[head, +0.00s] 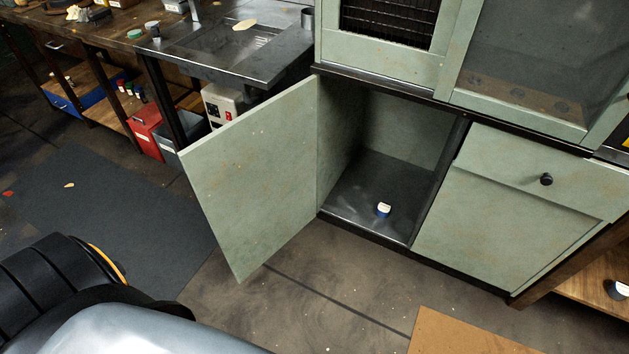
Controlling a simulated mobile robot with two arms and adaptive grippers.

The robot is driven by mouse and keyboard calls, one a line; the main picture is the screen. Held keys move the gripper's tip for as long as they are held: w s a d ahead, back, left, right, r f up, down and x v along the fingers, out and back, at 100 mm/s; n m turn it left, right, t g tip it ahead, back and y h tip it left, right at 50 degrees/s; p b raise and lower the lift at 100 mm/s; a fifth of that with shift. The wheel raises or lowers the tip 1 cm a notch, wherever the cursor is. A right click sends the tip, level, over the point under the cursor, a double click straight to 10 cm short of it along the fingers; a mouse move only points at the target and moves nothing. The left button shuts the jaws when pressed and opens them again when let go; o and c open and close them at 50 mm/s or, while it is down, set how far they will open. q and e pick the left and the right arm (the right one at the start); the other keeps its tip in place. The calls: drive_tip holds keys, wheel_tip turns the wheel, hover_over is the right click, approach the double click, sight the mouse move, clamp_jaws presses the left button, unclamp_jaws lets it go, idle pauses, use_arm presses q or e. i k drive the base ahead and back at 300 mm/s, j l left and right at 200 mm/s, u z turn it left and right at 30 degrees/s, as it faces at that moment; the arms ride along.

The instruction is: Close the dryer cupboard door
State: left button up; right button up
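The dryer cupboard (338,228) is pale green with dark trim and stands in the middle to right of the head view. Its lower left door (252,180) stands wide open, hinged at its right edge and swung out to the left. The dark compartment behind it is exposed. A small blue and white jar (383,210) stands on the compartment floor. Neither of my grippers is in view. A black and grey part of my own body fills the lower left corner, apart from the door in the picture.
A metal sink bench (225,50) stands behind the door, with a red bin (145,130) and a grey bin below. A dark mat (90,205) lies on the floor at left. A brown board (480,335) lies at the bottom right.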

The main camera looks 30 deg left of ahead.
sight(253, 178)
drive_tip(key=j+z, duration=0.5)
drive_tip(key=j, duration=0.2)
drive_tip(key=k+j+z, duration=0.15)
drive_tip(key=j+z, duration=0.3)
drive_tip(key=j, duration=0.25)
drive_tip(key=k+j, duration=0.1)
drive_tip(key=j, duration=0.35)
drive_tip(key=k+j, duration=0.1)
drive_tip(key=j, duration=0.3)
drive_tip(key=k+j, duration=0.1)
drive_tip(key=j, duration=0.35)
drive_tip(key=k+j, duration=0.1)
drive_tip(key=j, duration=0.3)
drive_tip(key=k+j, duration=0.1)
drive_tip(key=j, duration=0.35)
drive_tip(key=k+j, duration=0.1)
drive_tip(key=j, duration=0.3)
